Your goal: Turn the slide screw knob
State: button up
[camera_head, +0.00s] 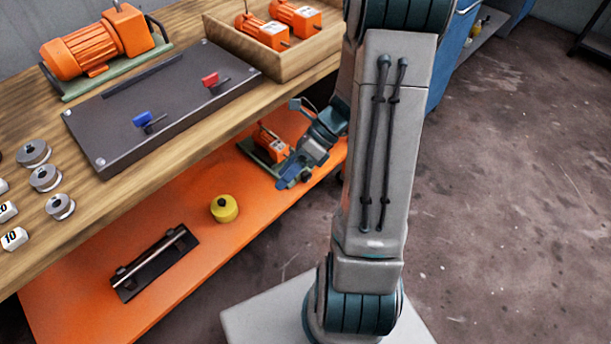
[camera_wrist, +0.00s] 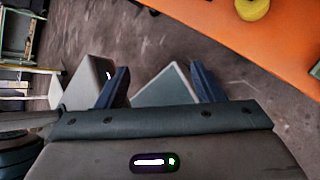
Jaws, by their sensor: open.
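No part is clearly marked as the slide screw knob. A black bracket with a silver rod (camera_head: 152,265) lies on the orange lower shelf; I cannot tell whether a knob is on it. A dark plate (camera_head: 185,95) on the wooden bench carries a small blue handle (camera_head: 143,119) and a small red handle (camera_head: 210,79). My gripper (camera_head: 288,177) is near the shelf's right front edge, below the bench. In the wrist view, my gripper (camera_wrist: 160,82) is open, with its dark blue fingers apart and nothing held between them.
A yellow round weight (camera_head: 225,208) and a small orange motor (camera_head: 270,143) are on the orange shelf (camera_head: 85,305); the motor is close to my gripper. An orange motor (camera_head: 95,48), a wooden tray (camera_head: 262,62) and several metal pulleys (camera_head: 45,178) are on the bench. Open floor (camera_head: 500,200) lies to the right.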

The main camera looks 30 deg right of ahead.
jog(key=w+d+f+m+t+y+b, duration=0.3)
jog(key=w+d+f+m+t, duration=0.1)
jog(key=f+m, duration=0.6)
jog(key=m+t+h+b, duration=0.6)
jog(key=m+t, duration=0.8)
jog(key=m, duration=1.6)
send_near(308, 178)
jog(key=shift+h, duration=0.5)
jog(key=b+x, duration=0.3)
jog(key=x, duration=0.6)
jog(key=shift+w+a, duration=0.15)
jog(key=shift+a, duration=0.1)
jog(key=c, duration=1)
